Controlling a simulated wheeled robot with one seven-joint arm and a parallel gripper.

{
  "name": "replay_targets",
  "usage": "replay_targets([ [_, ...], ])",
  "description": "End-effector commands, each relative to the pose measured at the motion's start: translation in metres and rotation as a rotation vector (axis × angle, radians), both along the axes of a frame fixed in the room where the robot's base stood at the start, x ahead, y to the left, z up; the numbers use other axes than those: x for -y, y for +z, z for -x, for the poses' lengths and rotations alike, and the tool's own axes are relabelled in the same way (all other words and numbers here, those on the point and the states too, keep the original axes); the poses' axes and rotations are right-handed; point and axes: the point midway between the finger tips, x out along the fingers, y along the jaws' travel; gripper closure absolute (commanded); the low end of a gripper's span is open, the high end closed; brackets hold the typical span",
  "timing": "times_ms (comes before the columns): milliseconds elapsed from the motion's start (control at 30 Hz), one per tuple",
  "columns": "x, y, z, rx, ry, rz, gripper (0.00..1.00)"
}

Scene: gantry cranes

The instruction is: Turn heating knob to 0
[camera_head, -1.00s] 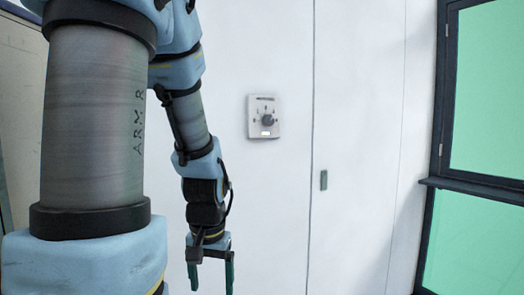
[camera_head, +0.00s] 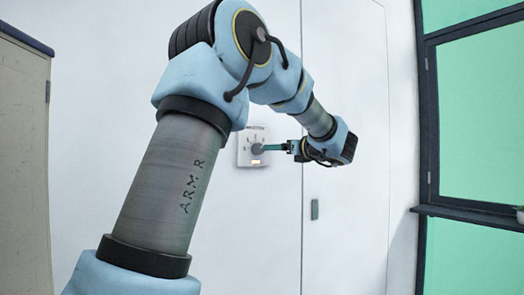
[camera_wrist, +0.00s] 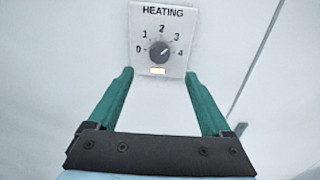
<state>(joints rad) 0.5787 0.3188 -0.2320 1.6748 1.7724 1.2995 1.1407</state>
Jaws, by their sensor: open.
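The heating panel (camera_wrist: 140,68) is a white plate on the white wall, with the word HEATING and marks 0 to 4 around a dark round knob (camera_wrist: 160,53). The knob's light mark seems to point to the right side, toward 3 or 4, but it is small. A small orange window glows below the knob. My gripper (camera_wrist: 159,74) is open, its green fingers apart to the left and right below the knob, with nothing between them. In the head view the knob (camera_head: 257,146) lies at the tip of my gripper (camera_head: 265,148); contact cannot be told.
A green door handle (camera_head: 314,210) is on the wall panel below right of the heating panel. A dark-framed window (camera_head: 430,120) with green panes stands at the right. A beige cabinet (camera_head: 22,160) stands at the left.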

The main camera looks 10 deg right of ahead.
Motion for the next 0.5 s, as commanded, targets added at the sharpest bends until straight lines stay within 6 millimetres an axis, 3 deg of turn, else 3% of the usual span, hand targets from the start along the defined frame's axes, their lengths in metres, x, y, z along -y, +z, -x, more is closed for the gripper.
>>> replay_targets([
  [500,-0.037,0.003,-0.074,0.0,0.003,-0.001,0.17],
])
